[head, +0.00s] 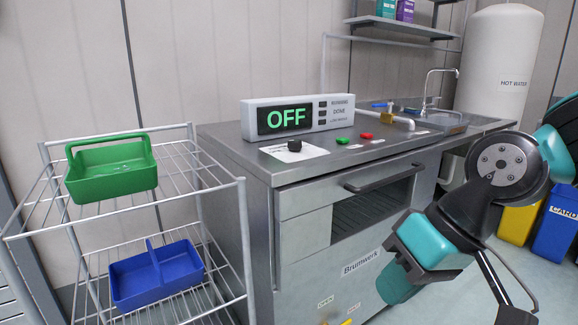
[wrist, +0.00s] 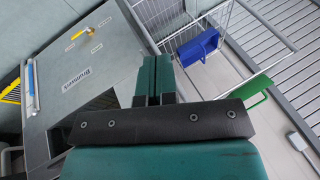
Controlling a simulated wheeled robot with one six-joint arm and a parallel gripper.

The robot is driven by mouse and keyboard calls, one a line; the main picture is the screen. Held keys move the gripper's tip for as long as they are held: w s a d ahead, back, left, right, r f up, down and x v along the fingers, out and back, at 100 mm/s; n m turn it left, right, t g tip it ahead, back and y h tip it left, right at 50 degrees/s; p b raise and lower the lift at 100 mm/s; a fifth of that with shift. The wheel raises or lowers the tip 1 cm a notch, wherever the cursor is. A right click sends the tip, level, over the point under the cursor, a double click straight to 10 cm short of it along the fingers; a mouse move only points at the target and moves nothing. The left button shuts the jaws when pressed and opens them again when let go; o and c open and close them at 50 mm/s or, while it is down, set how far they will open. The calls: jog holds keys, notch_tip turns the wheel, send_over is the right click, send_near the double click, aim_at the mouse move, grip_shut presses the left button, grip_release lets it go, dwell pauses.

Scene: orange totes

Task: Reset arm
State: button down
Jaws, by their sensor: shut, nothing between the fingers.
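My arm shows at the right of the head view, teal and black, in front of the steel machine. My gripper (wrist: 155,78) is in the middle of the wrist view, its two teal fingers together with nothing between them. In the head view the fingertips cannot be made out clearly. The gripper is apart from the machine and the rack.
A steel machine (head: 305,235) with an "OFF" display (head: 285,118) stands in the middle. Left of it, a wire rack (head: 243,215) holds a green tote (head: 110,185) above a blue tote (head: 155,285). A white hot-water tank (head: 500,60) and yellow and blue bins (head: 560,230) are at the right.

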jog(key=s+d+r+n+g+h+p, duration=0.1)
jog(key=s+d+n, duration=0.1)
jog(key=s, duration=0.7)
notch_tip(320, 180, up, 19)
jog(key=p, duration=1.9)
jog(key=shift+w, duration=0.3)
